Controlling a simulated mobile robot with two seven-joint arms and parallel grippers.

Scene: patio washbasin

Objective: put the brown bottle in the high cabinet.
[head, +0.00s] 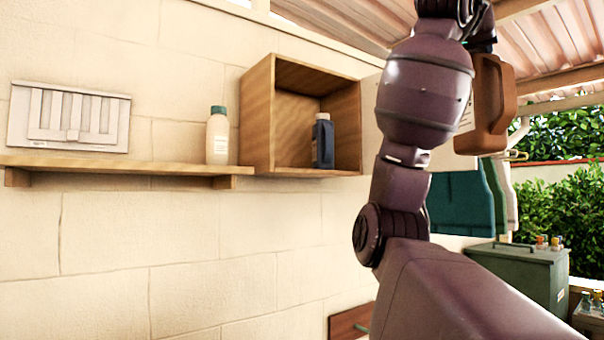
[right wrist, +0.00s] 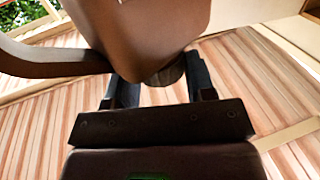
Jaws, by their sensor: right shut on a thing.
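The brown bottle (head: 486,125), with a side handle and a pale label, hangs about upright in the upper right of the head view. My right gripper (head: 483,42) is shut on its top end. In the right wrist view the bottle (right wrist: 140,25) fills the upper middle, its dark cap between the two fingers of the gripper (right wrist: 162,82). The high cabinet (head: 257,120) is an open-fronted wooden box on the wall, left of my right arm. A dark blue bottle (head: 322,143) stands inside at its right side. My left gripper is not in view.
A wooden shelf (head: 120,165) runs left from the cabinet, with a cream bottle (head: 217,140) and a white slatted panel (head: 68,118). Teal cloths (head: 462,203) hang behind my arm. A green box (head: 515,278) stands at lower right. The cabinet's left part is empty.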

